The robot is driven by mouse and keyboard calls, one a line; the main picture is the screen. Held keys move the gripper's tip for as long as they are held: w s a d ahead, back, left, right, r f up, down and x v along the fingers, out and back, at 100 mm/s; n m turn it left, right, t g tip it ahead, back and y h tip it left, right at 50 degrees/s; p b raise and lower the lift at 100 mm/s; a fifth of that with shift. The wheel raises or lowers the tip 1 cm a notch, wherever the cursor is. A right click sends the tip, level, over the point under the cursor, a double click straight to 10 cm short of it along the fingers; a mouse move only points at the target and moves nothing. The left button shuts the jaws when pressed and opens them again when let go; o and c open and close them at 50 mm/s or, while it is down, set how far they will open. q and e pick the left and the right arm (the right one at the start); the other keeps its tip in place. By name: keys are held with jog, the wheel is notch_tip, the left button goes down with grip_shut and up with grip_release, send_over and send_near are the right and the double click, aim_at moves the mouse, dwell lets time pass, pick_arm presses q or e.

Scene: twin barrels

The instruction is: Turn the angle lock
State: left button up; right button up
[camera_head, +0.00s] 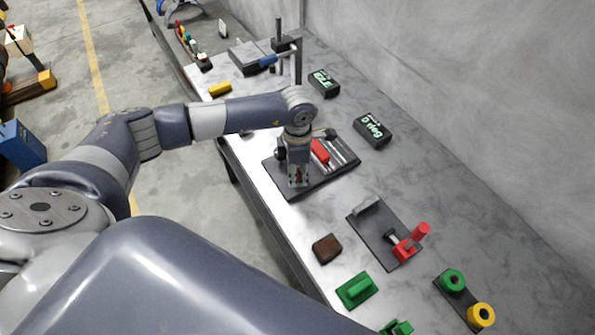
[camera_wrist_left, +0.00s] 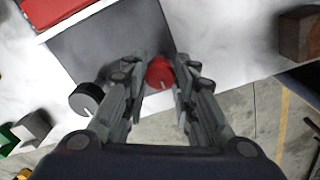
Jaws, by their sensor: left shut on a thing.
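A dark plate (camera_head: 330,180) on the bench carries a red block (camera_head: 320,151) and light rails. In the left wrist view a round red knob (camera_wrist_left: 159,73) with a pale mark stands near the edge of the plate (camera_wrist_left: 110,45); it appears to be the angle lock. My left gripper (camera_head: 298,182) points down over the plate's near side. My right gripper is not in view.
A small display (camera_head: 373,130) reading about 0 deg and another reading IDLE (camera_head: 323,82) stand behind the plate. A brown block (camera_head: 327,249), a red-handled clamp (camera_head: 408,247) and green parts (camera_head: 357,290) lie to the right. The bench's front edge runs close by.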

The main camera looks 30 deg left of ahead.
pick_arm(q)
jog(key=n+b, duration=0.2)
jog(key=n, duration=0.2)
jog(key=shift+f+b, duration=0.15)
jog(key=shift+b, duration=0.25)
jog(key=n+b, duration=0.2)
jog(key=n, duration=0.2)
jog(key=shift+n, duration=0.3)
jog(key=n+b, duration=0.2)
jog(key=n, duration=0.2)
jog(key=shift+n, duration=0.3)
jog(key=shift+d+n+b, duration=0.1)
jog(key=shift+n+b, duration=0.7)
jog(key=shift+n, duration=1.4)
jog(key=shift+r, duration=0.2)
jog(key=o, duration=1.1)
jog(key=shift+c, duration=0.2)
